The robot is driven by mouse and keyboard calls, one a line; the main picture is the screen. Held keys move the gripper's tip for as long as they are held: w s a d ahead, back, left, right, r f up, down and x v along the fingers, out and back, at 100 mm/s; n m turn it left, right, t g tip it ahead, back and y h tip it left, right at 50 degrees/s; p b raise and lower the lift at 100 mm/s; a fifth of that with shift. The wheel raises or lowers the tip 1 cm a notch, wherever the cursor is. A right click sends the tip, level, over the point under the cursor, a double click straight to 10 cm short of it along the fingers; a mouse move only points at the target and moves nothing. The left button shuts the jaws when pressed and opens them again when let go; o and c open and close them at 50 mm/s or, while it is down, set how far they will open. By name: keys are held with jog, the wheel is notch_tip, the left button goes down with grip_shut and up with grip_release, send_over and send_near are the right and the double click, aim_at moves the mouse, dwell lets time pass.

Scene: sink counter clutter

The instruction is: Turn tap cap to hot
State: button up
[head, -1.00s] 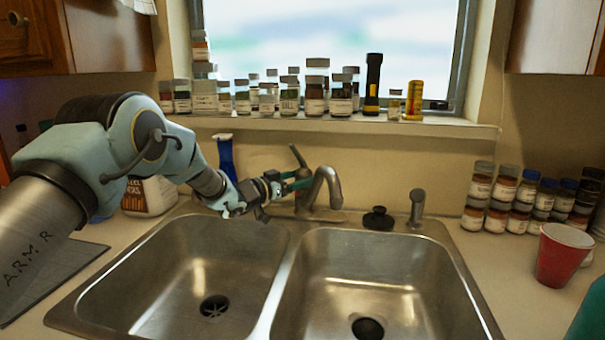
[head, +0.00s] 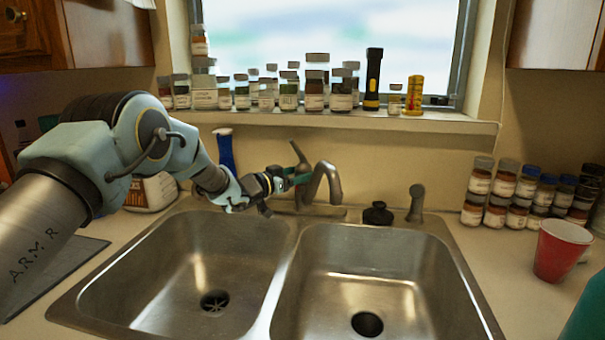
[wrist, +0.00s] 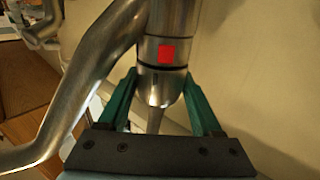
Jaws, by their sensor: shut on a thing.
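The metal tap stands at the back of the sink, its curved spout (head: 325,180) over the divider and a thin lever (head: 298,153) rising beside it. In the wrist view the tap's round body carries a red square mark (wrist: 168,54) above a dark ring. Its tapered metal cap (wrist: 158,87) lies between the green fingers, with the thin lever (wrist: 155,121) extending from it. My gripper (wrist: 160,78) is shut on the cap, one finger on each side. In the head view my gripper (head: 296,180) reaches the tap from the left; its fingertips are partly hidden there.
The double steel sink (head: 160,270) lies open below. A dark stopper (head: 377,214) and a short metal sprayer (head: 415,205) stand right of the tap. A blue bottle (head: 226,152) stands behind my arm. Jars and a red cup (head: 562,250) are at right.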

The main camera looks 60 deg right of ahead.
jog(key=shift+w+m+g+y+b, duration=0.15)
jog(key=shift+m+g+y+b, duration=0.45)
jog(key=shift+g, duration=0.4)
jog(key=shift+r+m+g+y, duration=0.1)
jog(key=shift+m+g+y, duration=0.4)
jog(key=shift+m+g, duration=0.5)
jog(key=o, duration=1.1)
jog(key=b+v, duration=0.4)
jog(key=v, duration=0.6)
jog(key=shift+w+a, duration=0.2)
jog(key=shift+a, duration=0.1)
